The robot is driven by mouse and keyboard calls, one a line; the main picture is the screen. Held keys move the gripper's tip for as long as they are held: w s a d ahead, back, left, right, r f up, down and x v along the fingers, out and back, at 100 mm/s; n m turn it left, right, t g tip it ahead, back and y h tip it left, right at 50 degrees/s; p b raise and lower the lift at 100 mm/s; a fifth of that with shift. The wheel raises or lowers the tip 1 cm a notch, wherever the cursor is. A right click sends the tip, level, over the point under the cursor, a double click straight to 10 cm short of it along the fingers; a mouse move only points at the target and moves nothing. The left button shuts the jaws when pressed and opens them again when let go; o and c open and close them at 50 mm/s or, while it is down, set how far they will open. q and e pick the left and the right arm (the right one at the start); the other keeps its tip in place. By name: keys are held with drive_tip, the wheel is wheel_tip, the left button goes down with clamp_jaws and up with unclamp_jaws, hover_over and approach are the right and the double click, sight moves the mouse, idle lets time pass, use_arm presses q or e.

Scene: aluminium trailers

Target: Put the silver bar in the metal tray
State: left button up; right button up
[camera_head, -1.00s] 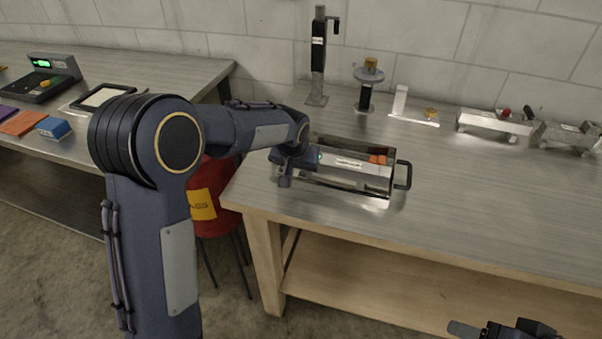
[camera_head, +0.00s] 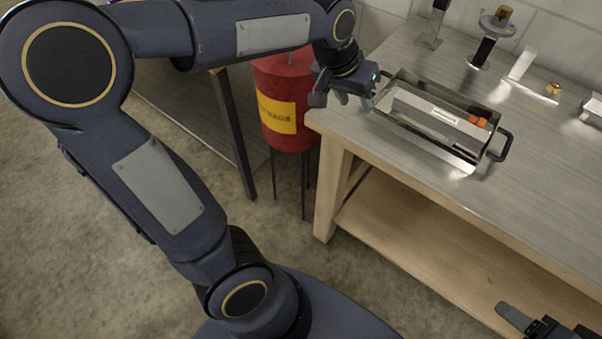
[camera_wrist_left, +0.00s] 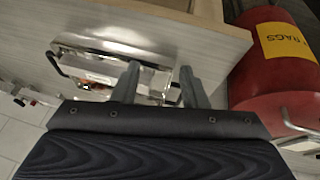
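The metal tray (camera_head: 462,163) lies near the left end of the steel-topped bench, with a black handle at its right end. The silver bar (camera_head: 412,106), a long grey block with a white label, lies inside the tray along its length. My left gripper (camera_head: 343,98) is open and empty, just left of the tray's left end and apart from the bar. In the left wrist view its two fingers (camera_wrist_left: 158,88) stand apart, with the tray (camera_wrist_left: 75,48) beyond them. My right gripper (camera_head: 530,322) shows only partly at the bottom right, its finger gap unclear.
Small orange pieces (camera_head: 480,119) sit at the tray's right end. A red rags bin (camera_head: 285,85) stands beside the bench's left edge. Stands and a white block (camera_head: 522,63) are at the back. The bench front right of the tray is clear.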

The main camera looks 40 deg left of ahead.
use_arm(q)
drive_tip(key=s+f+h, duration=0.1)
drive_tip(key=s+f, duration=0.1)
drive_tip(key=s, duration=0.8)
drive_tip(key=s+d+f+n+t, duration=0.1)
drive_tip(key=s+f, duration=0.1)
drive_tip(key=s, duration=0.9)
drive_tip(key=shift+h, duration=0.4)
drive_tip(key=shift+r+p, duration=0.7)
drive_tip(key=shift+p, duration=0.05)
